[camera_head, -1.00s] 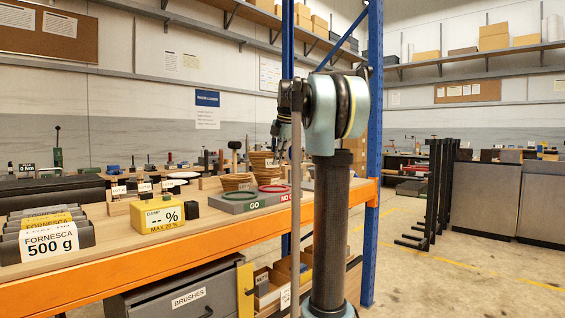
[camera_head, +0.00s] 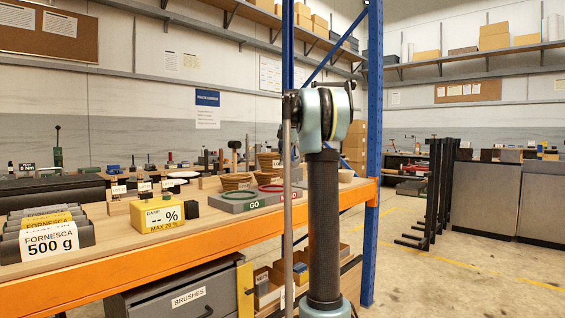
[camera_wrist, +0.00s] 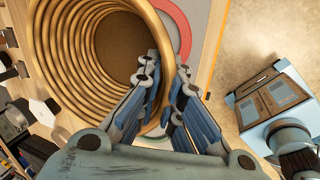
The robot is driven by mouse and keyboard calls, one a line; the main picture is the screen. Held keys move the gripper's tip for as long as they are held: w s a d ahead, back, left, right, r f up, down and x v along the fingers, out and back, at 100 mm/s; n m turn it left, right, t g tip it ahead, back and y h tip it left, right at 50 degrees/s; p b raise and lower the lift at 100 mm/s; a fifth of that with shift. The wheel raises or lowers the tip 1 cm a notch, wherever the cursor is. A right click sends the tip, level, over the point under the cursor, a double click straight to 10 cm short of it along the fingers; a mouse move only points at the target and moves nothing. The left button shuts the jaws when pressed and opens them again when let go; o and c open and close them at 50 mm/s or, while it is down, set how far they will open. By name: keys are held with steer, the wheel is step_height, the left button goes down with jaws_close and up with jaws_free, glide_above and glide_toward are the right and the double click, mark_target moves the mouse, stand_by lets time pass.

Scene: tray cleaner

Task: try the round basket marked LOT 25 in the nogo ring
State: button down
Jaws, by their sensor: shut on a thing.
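My gripper (camera_wrist: 168,98) is shut on the wall of a round ribbed tan basket (camera_wrist: 62,60), with a finger on each side of the rim. The basket fills the upper left of the wrist view, its dark inside facing the camera. No LOT 25 mark can be read. The red nogo ring (camera_wrist: 172,22) shows partly behind the basket. In the head view the red ring (camera_head: 271,188) lies on a grey block beside the green GO ring (camera_head: 243,195). A tan basket (camera_head: 266,160) shows just above the red ring. My arm hides the gripper there.
A blue rack post (camera_head: 373,150) rises close to my arm.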

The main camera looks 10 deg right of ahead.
steer(key=shift+f, duration=3.5)
steer(key=shift+f, duration=0.1)
steer(key=c, duration=1.7)
jaws_free()
steer(key=v, duration=1.1)
steer(key=s+a+f+m, duration=0.1)
steer(key=s+f+m, duration=0.2)
steer(key=s, duration=0.4)
steer(key=s+a+f+m, duration=0.2)
steer(key=s+f+m, duration=0.2)
steer(key=s, duration=0.3)
steer(key=s+f+m, duration=0.5)
steer(key=s+f, duration=0.6)
steer(key=f, duration=0.1)
steer(key=s+a+f+m+h, duration=0.1)
steer(key=s+f+m, duration=0.4)
steer(key=s+f, duration=0.6)
steer(key=s+f+m+g, duration=0.1)
steer(key=s+f+m, duration=0.5)
steer(key=s+f, duration=0.6)
steer(key=shift+a+f+h, duration=0.3)
steer(key=shift+f, duration=0.2)
